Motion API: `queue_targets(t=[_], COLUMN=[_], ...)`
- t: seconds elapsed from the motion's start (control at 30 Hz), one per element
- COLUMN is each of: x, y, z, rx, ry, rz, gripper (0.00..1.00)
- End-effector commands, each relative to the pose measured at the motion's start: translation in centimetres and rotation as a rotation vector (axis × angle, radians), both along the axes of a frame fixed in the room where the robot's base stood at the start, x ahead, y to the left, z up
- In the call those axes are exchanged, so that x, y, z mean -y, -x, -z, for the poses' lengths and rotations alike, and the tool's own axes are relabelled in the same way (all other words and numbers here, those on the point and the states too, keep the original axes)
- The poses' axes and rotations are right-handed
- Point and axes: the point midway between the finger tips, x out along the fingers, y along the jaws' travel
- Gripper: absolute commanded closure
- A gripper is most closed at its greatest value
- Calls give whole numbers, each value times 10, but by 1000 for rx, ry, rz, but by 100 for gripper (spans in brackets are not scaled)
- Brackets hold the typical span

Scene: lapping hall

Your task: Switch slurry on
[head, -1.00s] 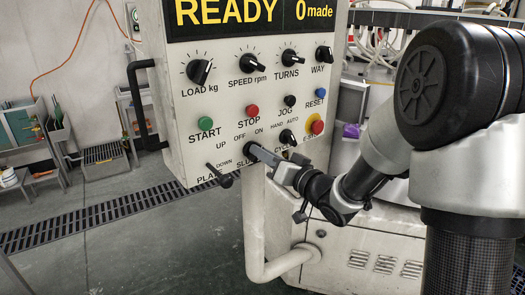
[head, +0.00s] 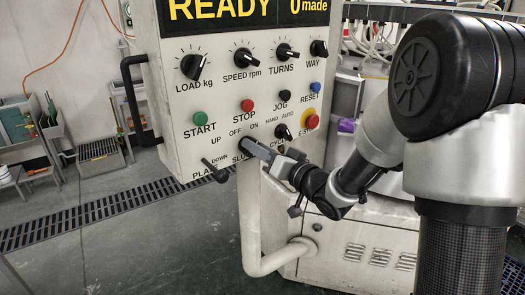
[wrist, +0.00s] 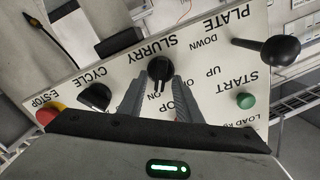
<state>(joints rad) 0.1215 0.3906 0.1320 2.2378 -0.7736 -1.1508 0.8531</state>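The slurry knob (wrist: 160,68) is a dark round knob with a raised grip on the white control panel, under the OFF and ON labels. In the head view the knob (head: 243,144) is partly hidden by my gripper (head: 252,149). In the wrist view, which shows the panel upside down, my gripper (wrist: 160,82) has one finger on each side of the knob. The fingers are apart, with the knob's grip between them, and a narrow gap seems to show on each side. I cannot tell clearly which label the knob points to.
The plate lever (head: 215,166) sticks out left of the slurry knob. The cycle knob (head: 283,132) and the red E-stop (head: 309,119) are to the right. The green START (head: 199,118) and red STOP (head: 247,106) buttons are above. A white pipe (head: 252,225) runs below.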

Motion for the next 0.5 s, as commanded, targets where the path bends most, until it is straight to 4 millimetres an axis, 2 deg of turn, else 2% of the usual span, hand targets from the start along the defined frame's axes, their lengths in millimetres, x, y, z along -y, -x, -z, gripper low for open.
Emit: queue_targets(t=[0.17, 0.5], x=[10, 62], y=[11, 71], z=[0, 0], rx=[1, 0], ry=[1, 0], rz=[2, 7], gripper=[69, 69])
